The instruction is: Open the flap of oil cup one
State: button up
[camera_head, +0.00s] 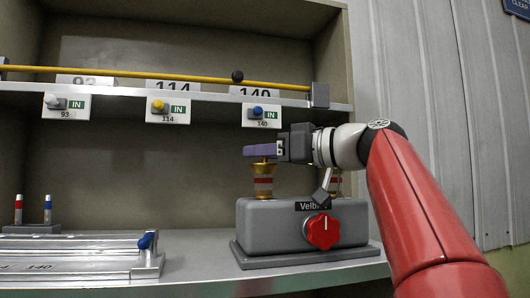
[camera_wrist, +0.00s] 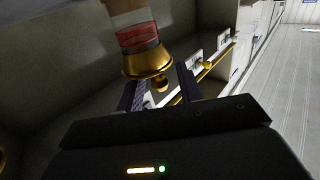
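A grey box marked "Velb…" (camera_head: 285,222) stands on the lower shelf with a red knob (camera_head: 322,231) on its front. A second, similar cup (camera_head: 336,183) on the right is partly hidden by my arm. My gripper (camera_head: 262,151) has purple fingers level with the left cup's top. No label shows which cup is one.
A yellow rail (camera_head: 160,78) and tags with coloured knobs marked 93, 114 and 140 line the upper shelf edge (camera_head: 200,97). A metal rail fixture with a blue lever (camera_head: 147,241) lies left of the box. Two small banded posts (camera_head: 47,209) stand at the far left.

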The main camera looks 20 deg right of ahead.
jog(key=shift+c, duration=0.5)
grip_shut()
jog(key=shift+r, duration=0.1)
